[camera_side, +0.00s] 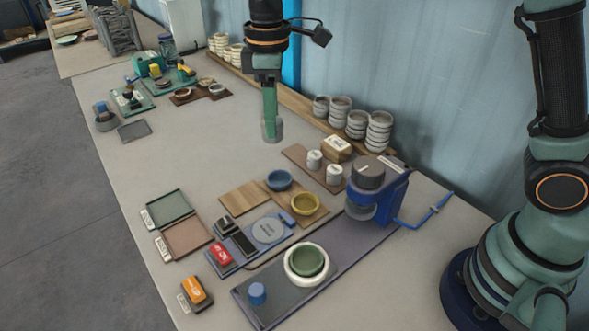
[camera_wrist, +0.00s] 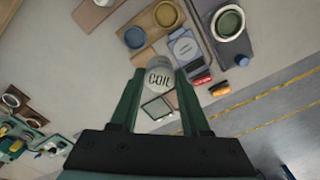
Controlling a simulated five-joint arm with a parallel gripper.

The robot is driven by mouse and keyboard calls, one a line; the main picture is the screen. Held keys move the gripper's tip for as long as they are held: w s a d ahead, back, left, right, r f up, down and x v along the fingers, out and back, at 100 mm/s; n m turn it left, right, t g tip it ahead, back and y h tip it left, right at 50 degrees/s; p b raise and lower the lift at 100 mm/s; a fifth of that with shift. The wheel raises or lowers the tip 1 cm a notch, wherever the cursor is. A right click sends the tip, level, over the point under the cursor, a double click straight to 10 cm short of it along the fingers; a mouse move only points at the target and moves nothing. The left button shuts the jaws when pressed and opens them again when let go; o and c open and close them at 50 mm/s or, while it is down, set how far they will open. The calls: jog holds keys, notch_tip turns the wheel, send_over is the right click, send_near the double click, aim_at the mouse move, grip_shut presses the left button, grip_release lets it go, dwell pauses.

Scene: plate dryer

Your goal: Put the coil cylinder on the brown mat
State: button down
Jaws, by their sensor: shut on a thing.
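My gripper (camera_side: 270,118) is shut on the coil cylinder (camera_side: 271,133), a pale grey cylinder held in the air over the table. In the wrist view the cylinder (camera_wrist: 158,78) sits between the two green fingers and its end reads "COIL". A brown mat (camera_side: 293,151) lies to the right of and below my gripper in the side view. It carries two small pale cylinders (camera_side: 334,174) and a tan box (camera_side: 337,147). The mat (camera_wrist: 92,14) also shows at the top left of the wrist view.
A blue machine (camera_side: 385,202) stands right of the mat. A blue bowl (camera_side: 279,179) and yellow bowl (camera_side: 305,203) stand in front. Stacked pots (camera_side: 378,132) line the wall. A reddish-brown tray (camera_side: 186,238) lies at front left. The table's middle is clear.

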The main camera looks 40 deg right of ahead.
jog(key=w+d+f+m, duration=1.05)
jog(key=w+d, duration=0.25)
jog(key=d, duration=0.2)
jog(key=shift+s+d+f, duration=0.1)
jog(key=shift+s+f, duration=0.05)
jog(key=shift+f, duration=1.6)
jog(key=shift+s+d+f, duration=0.1)
jog(key=shift+f, duration=1.6)
jog(key=shift+f, duration=0.5)
grip_release()
notch_tip(320, 180, up, 7)
